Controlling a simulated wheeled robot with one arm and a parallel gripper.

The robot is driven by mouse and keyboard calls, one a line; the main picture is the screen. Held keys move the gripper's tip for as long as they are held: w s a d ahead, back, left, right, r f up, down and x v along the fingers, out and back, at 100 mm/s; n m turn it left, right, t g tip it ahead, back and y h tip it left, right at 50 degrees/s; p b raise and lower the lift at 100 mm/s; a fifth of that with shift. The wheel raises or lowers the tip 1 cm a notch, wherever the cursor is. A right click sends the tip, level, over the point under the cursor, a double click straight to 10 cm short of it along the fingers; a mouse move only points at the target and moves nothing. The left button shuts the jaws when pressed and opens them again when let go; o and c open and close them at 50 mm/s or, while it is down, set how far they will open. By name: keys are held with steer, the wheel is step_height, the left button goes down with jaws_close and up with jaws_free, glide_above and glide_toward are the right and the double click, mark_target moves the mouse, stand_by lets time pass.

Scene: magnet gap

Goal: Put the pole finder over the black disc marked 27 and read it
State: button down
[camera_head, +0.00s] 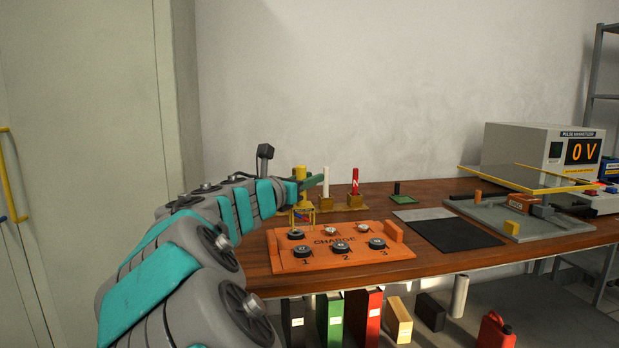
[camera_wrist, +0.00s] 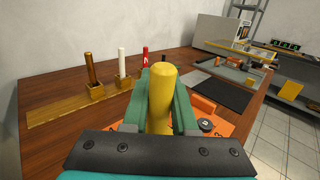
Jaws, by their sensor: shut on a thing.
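My gripper (camera_head: 312,181) is shut on the yellow handle (camera_head: 299,172) of the pole finder; its green fingers clasp this handle (camera_wrist: 162,95) in the wrist view. The pole finder's yellow frame (camera_head: 302,214) hangs upright at the back left of the orange CHARGE tray (camera_head: 330,264). A black disc (camera_head: 296,235) lies just below the frame; I cannot tell whether they touch. More black discs sit at the front places: one at 1 (camera_head: 302,251), one at 2 (camera_head: 342,247) and one at 3 (camera_head: 376,243). Their small markings are too small to read, so I cannot tell which is 27.
A white rod (camera_head: 326,182) and a red rod (camera_head: 355,181) stand in brown blocks behind the tray. A black mat (camera_head: 455,234) lies to the right. The pulse magnetizer (camera_head: 545,150) shows 0 V behind a grey fixture with a raised yellow-edged plate (camera_head: 525,178).

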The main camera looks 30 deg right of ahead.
steer(key=shift+f+b, duration=0.8)
steer(key=shift+f, duration=1.4)
steer(key=shift+f+p, duration=0.1)
steer(key=shift+p, duration=0.3)
stand_by(1.1)
steer(key=shift+r+p, duration=0.75)
steer(key=shift+r, duration=2.25)
